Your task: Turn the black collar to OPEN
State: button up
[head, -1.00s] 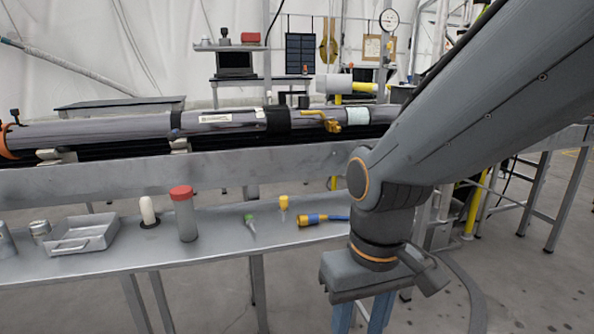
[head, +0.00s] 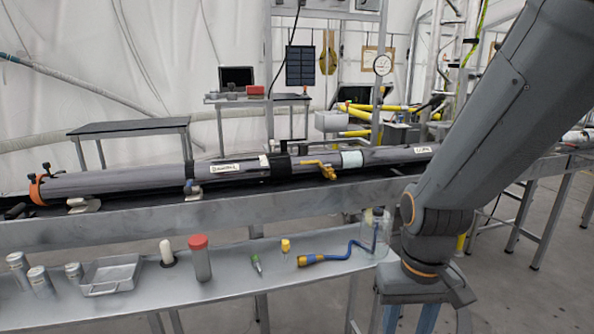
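The black collar (head: 281,167) is a dark band around the long grey tube (head: 110,184), near the tube's middle in the head view. A small upright black piece stands above it, and a pale label sits just left of it. Any OPEN mark is too small to read. A yellow valve handle (head: 322,168) is on the tube to the right of the collar. My gripper (head: 408,319) hangs at the bottom right, well apart from the collar and lower in the picture. Its blue fingers point down and are spread, with nothing visible between them; their tips are cut off.
Below the tube is a metal shelf (head: 215,300) with a red-capped container (head: 200,258), a shallow tray (head: 110,273), a blue-and-yellow tool (head: 318,258) and a clear jar (head: 375,233) beside my arm. A metal rail (head: 130,224) runs in front of the tube.

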aim_at(280, 162)
jog(key=k, duration=0.4)
jog(key=u, duration=0.65)
jog(key=i, duration=0.9)
jog(key=z, duration=0.6)
jog(key=i, duration=0.7)
jog(key=z, duration=0.55)
